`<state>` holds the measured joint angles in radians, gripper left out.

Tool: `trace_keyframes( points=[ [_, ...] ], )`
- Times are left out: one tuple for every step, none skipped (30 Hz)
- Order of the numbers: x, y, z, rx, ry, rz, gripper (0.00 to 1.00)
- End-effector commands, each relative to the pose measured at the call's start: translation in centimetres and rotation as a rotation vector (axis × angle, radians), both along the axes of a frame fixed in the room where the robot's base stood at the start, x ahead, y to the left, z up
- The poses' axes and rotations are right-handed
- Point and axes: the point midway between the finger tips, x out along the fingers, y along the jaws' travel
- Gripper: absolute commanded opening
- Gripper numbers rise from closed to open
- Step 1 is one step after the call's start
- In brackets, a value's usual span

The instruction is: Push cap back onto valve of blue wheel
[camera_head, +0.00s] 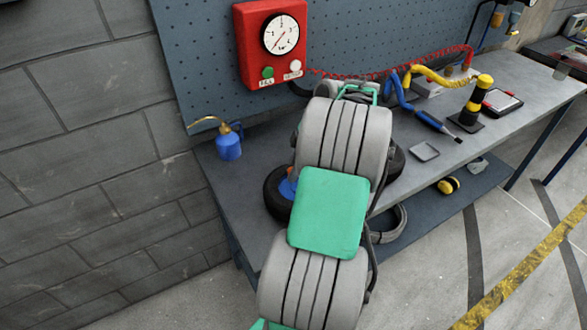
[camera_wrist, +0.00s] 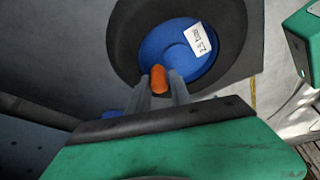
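The blue wheel (camera_wrist: 185,50) with its black tyre (camera_wrist: 240,40) lies in front of my gripper in the wrist view, with a white label on its blue face. In the head view my arm mostly hides the blue wheel (camera_head: 288,188). My gripper (camera_wrist: 160,84) has its two grey fingers on either side of a small orange cap (camera_wrist: 158,78) and appears shut on it. The cap shows over the near edge of the blue face. The valve is hidden, and I cannot tell whether the cap touches it.
A blue oil can (camera_head: 229,143) stands left on the grey bench (camera_head: 440,165). A red gauge box (camera_head: 272,42) hangs on the pegboard. To the right are a blue-tipped tool (camera_head: 432,122), a black and yellow post (camera_head: 475,100), a small tray (camera_head: 425,151) and a tablet (camera_head: 502,101).

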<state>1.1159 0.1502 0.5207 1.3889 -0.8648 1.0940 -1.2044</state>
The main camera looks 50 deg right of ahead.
Motion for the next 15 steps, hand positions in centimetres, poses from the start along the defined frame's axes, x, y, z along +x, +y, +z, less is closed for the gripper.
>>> trace_keyframes(
  points=[
    [0.06, -0.05, 0.03, -0.002, -0.002, -0.001, 0.34],
    [0.07, -0.06, 0.03, -0.002, -0.002, -0.001, 0.37],
    [0.07, -0.07, 0.04, -0.002, -0.003, -0.002, 0.4],
    [0.09, -0.07, 0.04, -0.002, -0.003, -0.002, 0.43],
    [0.1, -0.08, 0.05, -0.002, -0.003, -0.002, 0.45],
    [0.1, -0.09, 0.06, -0.003, -0.004, -0.002, 0.47],
    [0.12, -0.11, 0.06, -0.003, -0.004, -0.002, 0.47],
    [0.12, -0.12, 0.07, -0.004, -0.004, -0.002, 0.47],
    [0.14, -0.12, 0.08, -0.004, -0.004, -0.002, 0.47],
    [0.14, -0.13, 0.09, -0.004, -0.005, -0.003, 0.47],
    [0.14, -0.13, 0.09, -0.004, -0.005, -0.003, 0.47],
    [0.15, -0.14, 0.1, -0.004, -0.005, -0.003, 0.47],
    [0.15, -0.14, 0.1, -0.004, -0.005, -0.002, 0.47],
    [0.15, -0.14, 0.1, -0.004, -0.005, -0.002, 0.47],
    [0.15, -0.15, 0.11, -0.004, -0.005, -0.002, 0.47]
  ],
)
